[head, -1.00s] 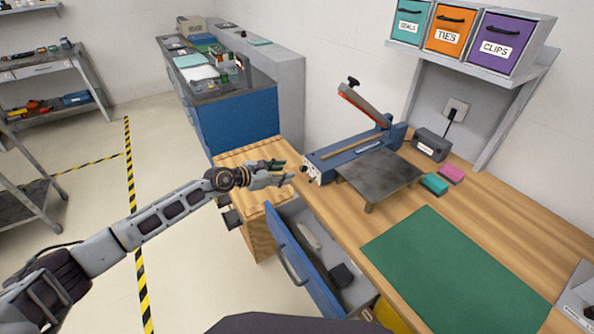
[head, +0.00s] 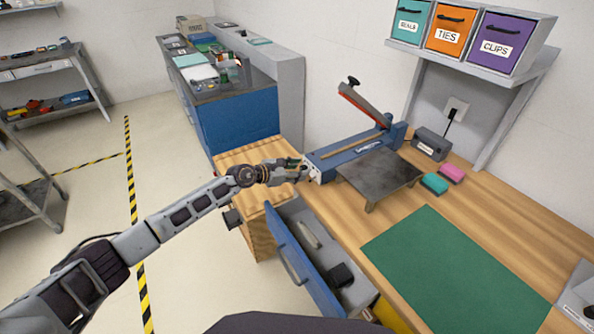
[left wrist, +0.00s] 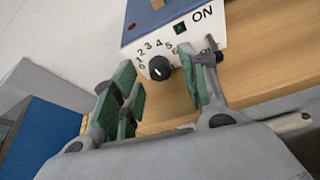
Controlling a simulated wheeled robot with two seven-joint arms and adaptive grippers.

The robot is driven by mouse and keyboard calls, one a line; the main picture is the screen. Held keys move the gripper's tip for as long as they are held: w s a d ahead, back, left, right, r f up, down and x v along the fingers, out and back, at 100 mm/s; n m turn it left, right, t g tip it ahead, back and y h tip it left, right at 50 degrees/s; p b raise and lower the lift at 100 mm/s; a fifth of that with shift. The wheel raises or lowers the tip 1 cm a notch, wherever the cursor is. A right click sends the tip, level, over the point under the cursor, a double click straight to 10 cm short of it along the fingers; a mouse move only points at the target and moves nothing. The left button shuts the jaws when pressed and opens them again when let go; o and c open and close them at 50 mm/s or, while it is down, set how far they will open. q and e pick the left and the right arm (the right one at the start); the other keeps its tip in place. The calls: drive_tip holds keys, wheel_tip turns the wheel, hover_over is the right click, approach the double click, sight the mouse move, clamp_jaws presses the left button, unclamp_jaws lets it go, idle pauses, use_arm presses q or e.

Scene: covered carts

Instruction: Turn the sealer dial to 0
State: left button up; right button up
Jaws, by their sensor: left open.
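The sealer (head: 348,152) is a blue machine with a raised red-edged arm, standing on the wooden bench. In the left wrist view its white end panel shows a black dial (left wrist: 159,68) with numbers from 0 upward around it. I cannot read the dial's pointer surely. My left gripper (head: 301,169) is at the sealer's near left end, in front of the panel. In the left wrist view its green-padded fingers (left wrist: 158,80) are open, one on each side of the dial, with nothing held. Contact with the dial cannot be told. My right gripper is not in view.
A dark metal platform (head: 378,173) stands beside the sealer. Below my left gripper an open blue-fronted drawer (head: 303,262) juts from the bench. A green mat (head: 455,267) lies on the bench, and a grey box (head: 431,144) sits behind. A panel switch (left wrist: 180,28) is marked ON.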

use_arm(q)
clamp_jaws()
idle(0.4)
